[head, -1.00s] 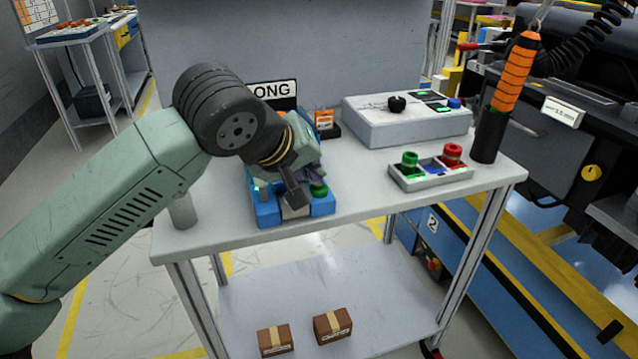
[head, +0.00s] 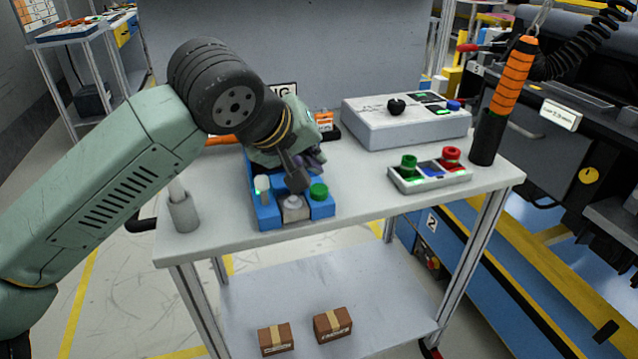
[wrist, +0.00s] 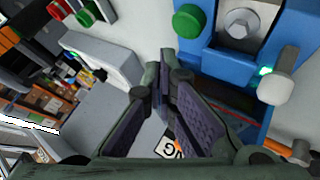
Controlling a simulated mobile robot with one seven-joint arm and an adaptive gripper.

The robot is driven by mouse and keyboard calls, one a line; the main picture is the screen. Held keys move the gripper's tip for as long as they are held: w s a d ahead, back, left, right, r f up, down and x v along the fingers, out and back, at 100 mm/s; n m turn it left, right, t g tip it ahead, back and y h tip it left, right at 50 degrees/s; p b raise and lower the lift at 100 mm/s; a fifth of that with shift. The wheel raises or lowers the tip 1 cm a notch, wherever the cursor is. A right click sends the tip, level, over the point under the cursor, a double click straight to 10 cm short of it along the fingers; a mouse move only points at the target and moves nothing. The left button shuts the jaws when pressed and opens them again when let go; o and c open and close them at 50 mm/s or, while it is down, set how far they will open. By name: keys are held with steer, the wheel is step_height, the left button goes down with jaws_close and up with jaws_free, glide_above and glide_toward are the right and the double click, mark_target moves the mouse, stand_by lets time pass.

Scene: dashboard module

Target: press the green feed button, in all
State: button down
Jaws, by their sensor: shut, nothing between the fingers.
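The blue dashboard module (head: 266,212) stands on the cart top, with a green button (head: 318,191) at its front right corner. Beside that button are a grey round knob (head: 292,203) and a white upright peg (head: 262,184). The same green button shows at the top of the wrist view (wrist: 188,20), next to the grey bolt-like knob (wrist: 241,20). My gripper (head: 314,160) is shut and empty, just behind and above the green button and apart from it. Its dark purple fingers show in the wrist view (wrist: 161,78). A small green light (wrist: 265,70) glows near the peg.
A grey tray (head: 432,183) to the right holds another green button (head: 409,164) and a red one (head: 451,155). A grey control box (head: 405,126) stands behind. An orange-handled tool (head: 516,72) stands at the cart's right edge. A grey holder (head: 183,212) stands at left.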

mark_target(314, 188)
steer(key=shift+r+p, duration=0.75)
steer(key=shift+r, duration=1.1)
steer(key=shift+f, duration=0.1)
